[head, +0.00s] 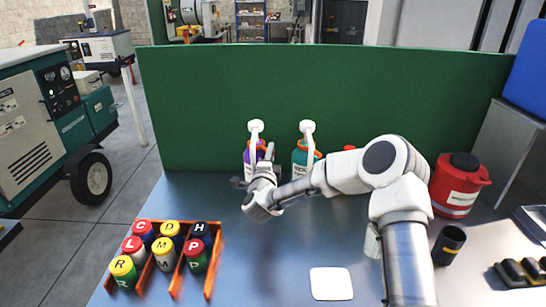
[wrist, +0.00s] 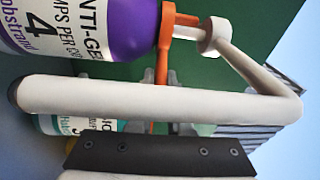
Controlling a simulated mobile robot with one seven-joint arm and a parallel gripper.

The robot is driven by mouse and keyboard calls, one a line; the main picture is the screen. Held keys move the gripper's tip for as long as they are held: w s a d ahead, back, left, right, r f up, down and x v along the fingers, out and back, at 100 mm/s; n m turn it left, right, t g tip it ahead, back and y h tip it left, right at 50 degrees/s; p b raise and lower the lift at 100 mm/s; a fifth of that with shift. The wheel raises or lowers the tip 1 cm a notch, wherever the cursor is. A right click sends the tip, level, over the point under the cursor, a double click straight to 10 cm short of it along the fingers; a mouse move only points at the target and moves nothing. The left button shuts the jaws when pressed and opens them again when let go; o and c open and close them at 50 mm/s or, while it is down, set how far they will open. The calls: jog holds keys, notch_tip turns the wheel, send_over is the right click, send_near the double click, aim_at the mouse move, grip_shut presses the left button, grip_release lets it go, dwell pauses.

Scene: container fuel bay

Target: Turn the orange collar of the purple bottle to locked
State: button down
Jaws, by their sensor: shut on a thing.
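The purple bottle (head: 247,158) stands at the back of the bench, before the green panel. Its white pump head (head: 256,127) is on top. In the wrist view the purple bottle (wrist: 130,28) lies sideways at upper left, and its orange collar (wrist: 167,35) has a thin orange lever. The white pump spout (wrist: 150,98) crosses in front of the camera and hides part of the lever. My gripper (head: 262,172) is at the bottle's front right, shut on the collar's lever; its grey fingers show only partly behind the spout. The collar's lock marking is not visible.
A teal bottle (head: 301,160) with a white pump stands close on the right. An orange rack (head: 142,262) of lettered, coloured bottles is at front left. A red canister (head: 459,188) and a black cup (head: 449,245) are at right. A white square (head: 331,283) lies at front.

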jog(key=shift+s+m+h, duration=0.1)
jog(key=shift+m+h, duration=0.2)
jog(key=shift+h, duration=0.2)
jog(key=c, duration=0.8)
grip_release()
jog(key=shift+c, duration=0.2)
jog(key=shift+a, duration=0.1)
jog(key=s+a+f+b, duration=0.1)
jog(key=s+a, duration=0.1)
jog(key=s, duration=1.5)
jog(key=shift+a+f+b, duration=0.15)
jog(key=shift+a+b, duration=0.15)
jog(key=shift+b, duration=0.1)
